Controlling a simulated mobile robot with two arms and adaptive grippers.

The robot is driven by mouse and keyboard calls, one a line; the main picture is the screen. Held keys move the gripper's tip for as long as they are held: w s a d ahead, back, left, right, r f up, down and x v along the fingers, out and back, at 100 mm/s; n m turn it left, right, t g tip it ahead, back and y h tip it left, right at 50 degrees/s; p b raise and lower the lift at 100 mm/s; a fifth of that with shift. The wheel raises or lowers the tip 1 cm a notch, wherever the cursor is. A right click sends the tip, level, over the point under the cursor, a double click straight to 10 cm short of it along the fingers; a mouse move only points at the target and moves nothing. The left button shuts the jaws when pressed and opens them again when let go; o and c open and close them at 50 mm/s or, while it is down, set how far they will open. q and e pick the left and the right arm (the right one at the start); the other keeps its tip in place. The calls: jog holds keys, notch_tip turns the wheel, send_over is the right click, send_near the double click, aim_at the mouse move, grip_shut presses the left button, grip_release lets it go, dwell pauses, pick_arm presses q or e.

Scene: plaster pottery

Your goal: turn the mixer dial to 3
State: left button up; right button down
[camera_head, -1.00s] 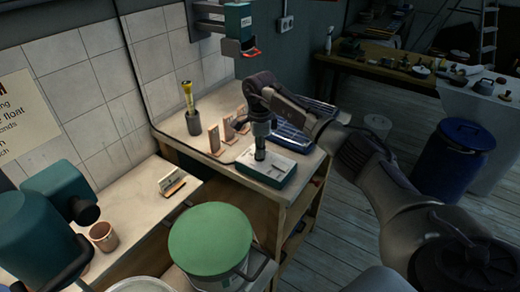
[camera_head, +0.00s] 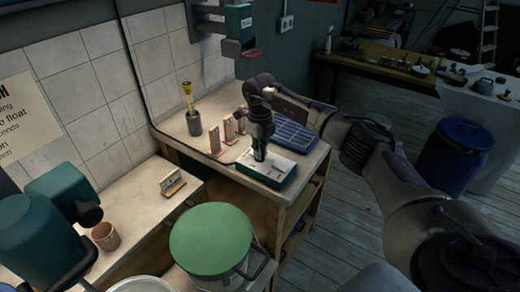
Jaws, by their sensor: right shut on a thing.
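A low white-topped box with teal sides (camera_head: 283,171) sits on the far bench, near its front edge. My right gripper (camera_head: 260,156) points straight down onto the top of this box. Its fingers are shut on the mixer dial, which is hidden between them. The dial's number marks are too small and covered to read. A teal machine, perhaps the mixer (camera_head: 35,235), stands at the lower left. My left gripper is not in view.
A blue compartment tray (camera_head: 295,137) lies just behind the box. Upright tan pieces (camera_head: 215,140) and a dark cup with a brush (camera_head: 194,124) stand to its left. A green-lidded bucket (camera_head: 210,240) is in front. A blue barrel (camera_head: 455,155) stands right on the floor.

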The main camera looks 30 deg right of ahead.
jog(key=m, duration=0.3)
jog(key=shift+r+m+p, duration=0.1)
jog(key=shift+m+p, duration=0.55)
jog(key=shift+m, duration=1.45)
jog(key=c, duration=1.2)
grip_release()
jog(key=shift+c, duration=0.2)
notch_tip(320, 180, up, 12)
